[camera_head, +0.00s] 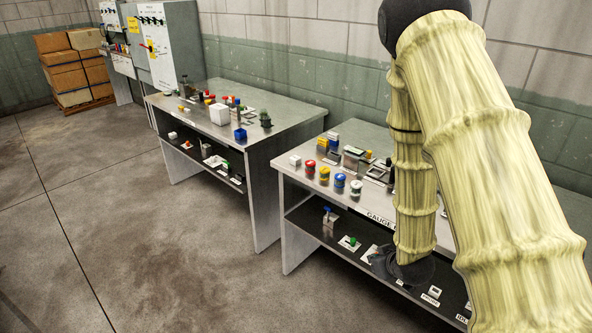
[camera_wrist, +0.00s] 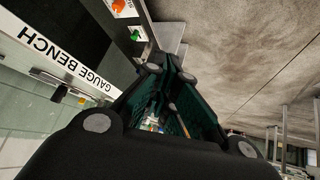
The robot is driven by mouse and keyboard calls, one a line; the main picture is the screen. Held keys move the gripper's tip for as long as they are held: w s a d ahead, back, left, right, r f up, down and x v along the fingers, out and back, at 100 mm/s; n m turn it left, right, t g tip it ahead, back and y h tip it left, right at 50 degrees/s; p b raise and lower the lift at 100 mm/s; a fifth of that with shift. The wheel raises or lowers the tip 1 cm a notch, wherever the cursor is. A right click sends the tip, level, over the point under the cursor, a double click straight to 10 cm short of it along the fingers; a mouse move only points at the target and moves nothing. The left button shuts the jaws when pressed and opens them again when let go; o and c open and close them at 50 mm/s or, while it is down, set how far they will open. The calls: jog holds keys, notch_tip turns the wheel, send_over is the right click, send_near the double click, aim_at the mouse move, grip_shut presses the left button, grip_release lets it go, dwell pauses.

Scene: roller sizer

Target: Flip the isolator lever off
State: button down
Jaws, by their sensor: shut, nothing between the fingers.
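A grey and white cabinet (camera_head: 168,48) stands at the far left back in the head view. A small red handle (camera_head: 144,46) shows on its side edge; it may be the isolator lever, but it is too small to tell its position. My gripper (camera_wrist: 170,72) is shut and empty in the wrist view, beside the bench labelled GAUGE BENCH. In the head view its dark wrist end hangs at the front of the near bench, far from the cabinet, and the fingers cannot be made out there.
The near bench (camera_head: 300,200) carries coloured round pieces and small blocks, with a lower shelf below. A second metal bench (camera_head: 285,115) stands between it and the cabinet. Boxes (camera_head: 62,72) sit on a pallet at the back left. The concrete floor at left is clear.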

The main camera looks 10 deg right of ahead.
jog(key=w+d+r+n+t, duration=0.1)
jog(key=w+d+r+t, duration=0.1)
jog(key=r, duration=1)
jog(key=w+d+r+t, duration=0.2)
jog(key=w+d+r, duration=0.2)
jog(key=r, duration=0.9)
jog(key=w+d+r+n+t, duration=0.1)
jog(key=w+d+r+t, duration=0.2)
jog(key=d+r, duration=0.4)
notch_tip(320, 180, up, 5)
jog(key=shift+w+d+r+n+p, duration=0.15)
jog(key=shift+w+n+p, duration=0.15)
jog(key=shift+w+p, duration=0.1)
